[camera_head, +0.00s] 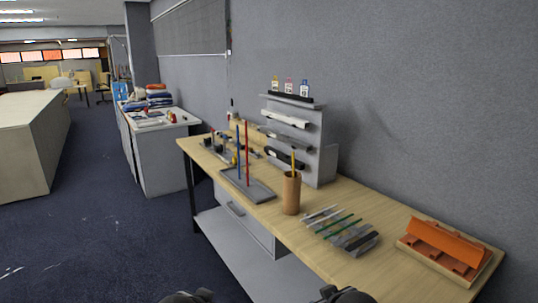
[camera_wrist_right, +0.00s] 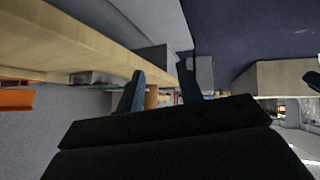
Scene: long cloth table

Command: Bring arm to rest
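Two dark parts of my arms show at the bottom edge of the head view, one left of centre and one right of centre, both mostly cut off. The right wrist view shows my right gripper (camera_wrist_right: 161,88) with its two dark fingers apart and nothing held between them. It is in front of the table's edge, apart from the things on top. A dark piece at the right edge of that view may be part of my left arm. My left gripper's fingers cannot be made out.
The wooden table (camera_head: 375,205) holds an orange case (camera_head: 447,240), a pen cup (camera_head: 291,195), several pens and a rod stand (camera_head: 262,191). A grey rack (camera_head: 325,150) stands by the wall. A white cabinet (camera_head: 160,160) is farther back. The blue floor at left is clear.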

